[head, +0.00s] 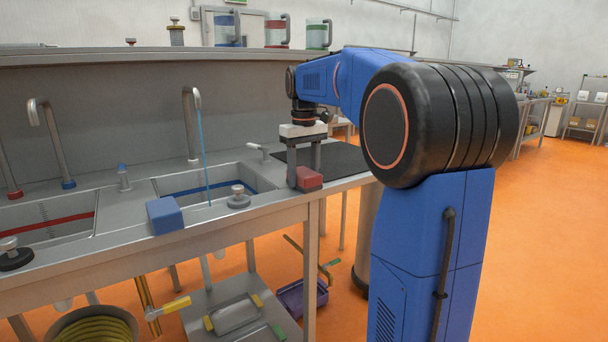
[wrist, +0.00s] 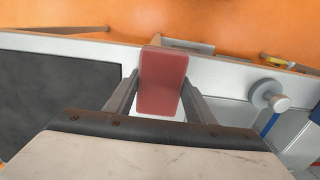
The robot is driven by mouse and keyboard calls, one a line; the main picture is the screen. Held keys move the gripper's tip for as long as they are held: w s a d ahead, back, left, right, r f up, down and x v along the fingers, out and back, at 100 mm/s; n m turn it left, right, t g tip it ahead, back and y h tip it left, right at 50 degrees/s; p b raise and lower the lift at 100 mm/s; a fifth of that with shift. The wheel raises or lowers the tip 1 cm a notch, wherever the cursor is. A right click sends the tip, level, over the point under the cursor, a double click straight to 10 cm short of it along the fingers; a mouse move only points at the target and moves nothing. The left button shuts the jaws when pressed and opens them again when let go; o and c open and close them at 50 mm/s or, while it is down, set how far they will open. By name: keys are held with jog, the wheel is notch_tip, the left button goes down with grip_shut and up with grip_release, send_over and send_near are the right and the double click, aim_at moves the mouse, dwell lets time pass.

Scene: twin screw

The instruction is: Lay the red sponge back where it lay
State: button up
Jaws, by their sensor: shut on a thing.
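The red sponge (head: 309,179) is between the fingers of my gripper (head: 308,170) in the head view, at the front edge of the steel counter, right of the sinks. In the wrist view the red sponge (wrist: 162,82) is gripped between both fingers of my gripper (wrist: 160,100). Its far end lies over the light counter edge. Whether its underside touches the counter cannot be told.
A black mat (head: 326,156) lies on the counter behind the sponge. A blue block (head: 164,215) sits on the front rim left of it. A plug with a knob (head: 238,197) is nearer. Water runs from a tap (head: 190,125) into the blue-marked sink (head: 215,183). Orange floor lies beyond the front edge.

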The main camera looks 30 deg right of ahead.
aim_at(304, 172)
jog(key=o, duration=0.9)
jog(key=shift+f, duration=0.1)
jog(key=shift+o, duration=0.2)
notch_tip(304, 172, up, 12)
jog(key=s+a+f+t, duration=0.1)
jog(key=s+a+f, duration=0.4)
jog(key=s+f, duration=0.5)
jog(key=s+a+f+t, duration=0.2)
jog(key=s+a+f, duration=0.3)
jog(key=s+f, duration=0.5)
jog(key=s+a+f+t, duration=0.1)
jog(key=s+a+f, duration=0.4)
jog(key=s+f, duration=0.4)
jog(key=shift+s+a+f+t, duration=0.4)
jog(key=shift+s, duration=0.2)
